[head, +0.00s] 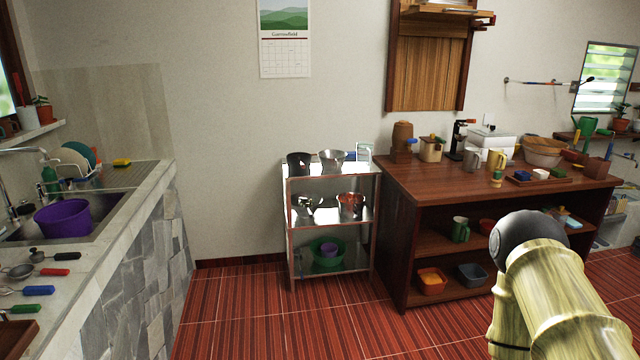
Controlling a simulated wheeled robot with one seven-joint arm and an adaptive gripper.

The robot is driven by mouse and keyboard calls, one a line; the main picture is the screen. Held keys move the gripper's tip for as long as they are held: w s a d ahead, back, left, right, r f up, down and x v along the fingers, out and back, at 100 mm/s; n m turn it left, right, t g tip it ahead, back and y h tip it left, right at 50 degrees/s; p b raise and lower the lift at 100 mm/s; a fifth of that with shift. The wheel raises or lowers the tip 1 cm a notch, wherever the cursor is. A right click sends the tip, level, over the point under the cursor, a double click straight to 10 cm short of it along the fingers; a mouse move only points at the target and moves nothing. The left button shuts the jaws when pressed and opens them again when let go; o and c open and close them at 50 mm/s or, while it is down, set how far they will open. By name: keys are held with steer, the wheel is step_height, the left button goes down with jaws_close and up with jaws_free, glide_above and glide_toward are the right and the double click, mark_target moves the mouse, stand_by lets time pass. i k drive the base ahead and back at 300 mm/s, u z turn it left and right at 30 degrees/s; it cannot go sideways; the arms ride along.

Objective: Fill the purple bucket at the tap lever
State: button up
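The purple bucket (66,218) sits in the sink (98,204) at the far left, set into the stone counter. A smaller purple container (329,250) stands in a green basin (316,263) on the rack's bottom shelf. My gripper is not in view.
Strainers and coloured-handled tools (54,271) lie on the near counter. A dish rack (84,172) stands behind the sink. A metal shelf rack (291,236) and a wooden table (408,186) stand farther right. The red floor (235,315) before them is clear.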

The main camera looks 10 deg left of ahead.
mark_target(37, 184)
steer(key=z, duration=0.15)
steer(key=i, duration=1.75)
steer(key=u, duration=0.85)
steer(key=i, duration=0.9)
steer(key=u, duration=1)
